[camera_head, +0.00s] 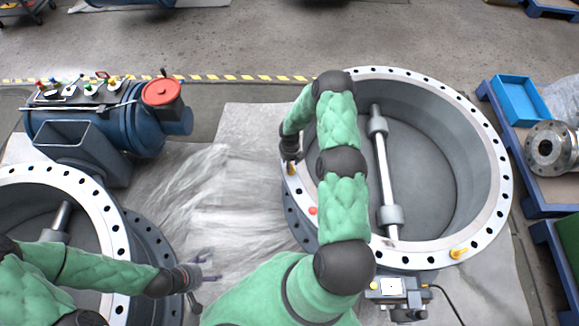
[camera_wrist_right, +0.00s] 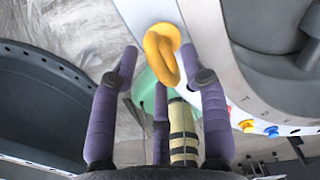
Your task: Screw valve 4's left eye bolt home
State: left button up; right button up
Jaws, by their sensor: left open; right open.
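The large valve (camera_head: 503,190) at the right has a white drilled flange. A yellow eye bolt (camera_head: 292,168) stands on the left side of its rim; I see no number naming the valve. My right gripper (camera_head: 291,152) is above this bolt, partly hidden by its own arm. In the right wrist view the eye bolt (camera_wrist_right: 163,50) lies between the open fingertips (camera_wrist_right: 158,58), with no clear grip on it. How far its thread is in cannot be seen. My left gripper (camera_head: 207,268) is open and empty above the sheeting, beside the lower-left valve.
Another yellow eye bolt (camera_head: 458,252) is on the valve's front right rim, and a red plug (camera_head: 312,211) is on its left rim. A second valve (camera_head: 95,200) stands lower left. A blue machine (camera_head: 125,118) stands behind it. Grey sheeting (camera_head: 235,190) lies clear between.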

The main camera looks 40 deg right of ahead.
jog(key=shift+f, duration=1.1)
grip_shut()
jog(key=shift+m+b, duration=0.3)
